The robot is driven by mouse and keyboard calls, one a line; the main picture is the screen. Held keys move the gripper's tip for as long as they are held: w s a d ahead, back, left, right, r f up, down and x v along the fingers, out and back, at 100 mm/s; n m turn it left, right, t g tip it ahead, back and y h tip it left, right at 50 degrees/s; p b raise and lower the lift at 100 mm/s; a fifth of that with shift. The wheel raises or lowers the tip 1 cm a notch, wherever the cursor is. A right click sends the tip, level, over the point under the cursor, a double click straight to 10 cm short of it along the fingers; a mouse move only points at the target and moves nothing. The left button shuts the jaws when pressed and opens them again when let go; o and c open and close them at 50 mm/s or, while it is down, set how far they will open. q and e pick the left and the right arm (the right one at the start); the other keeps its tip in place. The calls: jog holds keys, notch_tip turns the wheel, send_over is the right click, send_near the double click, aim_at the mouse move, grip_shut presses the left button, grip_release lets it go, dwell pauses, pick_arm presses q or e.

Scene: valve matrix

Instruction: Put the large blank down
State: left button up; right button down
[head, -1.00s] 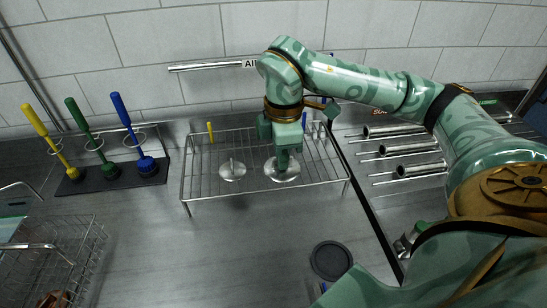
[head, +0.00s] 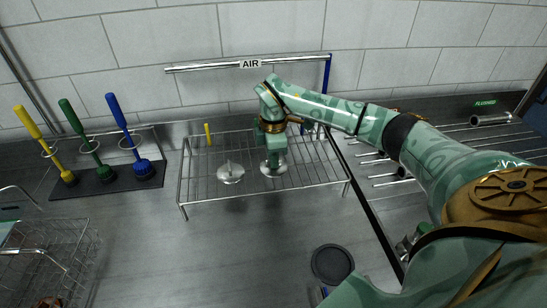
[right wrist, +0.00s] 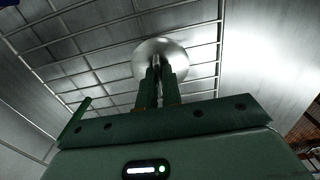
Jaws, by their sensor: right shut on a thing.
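The large blank (head: 274,170), a round silver disc with an upright grip, is in the right half of the wire rack (head: 318,188). My right gripper (head: 273,162) points down and is shut on the blank's grip. In the right wrist view the blank (right wrist: 174,47) shows beyond the two green fingers (right wrist: 158,82), with the rack's wires behind it. The disc looks level and at about the height of the rack's wires. I cannot tell whether it touches them. My left gripper is not in view.
A second silver blank (head: 230,174) lies on the rack to the left. A yellow peg (head: 208,133) stands at the rack's back. Brushes with yellow, green and blue (head: 121,120) handles stand at the left. A dark round disc (head: 332,263) lies in front. An AIR pipe (head: 210,67) runs behind.

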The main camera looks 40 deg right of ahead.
jog(key=c, duration=1.6)
grip_release()
jog(key=shift+f, duration=0.1)
jog(key=shift+o, duration=0.2)
notch_tip(320, 180, up, 12)
jog(key=p, duration=0.1)
jog(key=shift+r+p, duration=0.2)
jog(key=shift+p, duration=0.15)
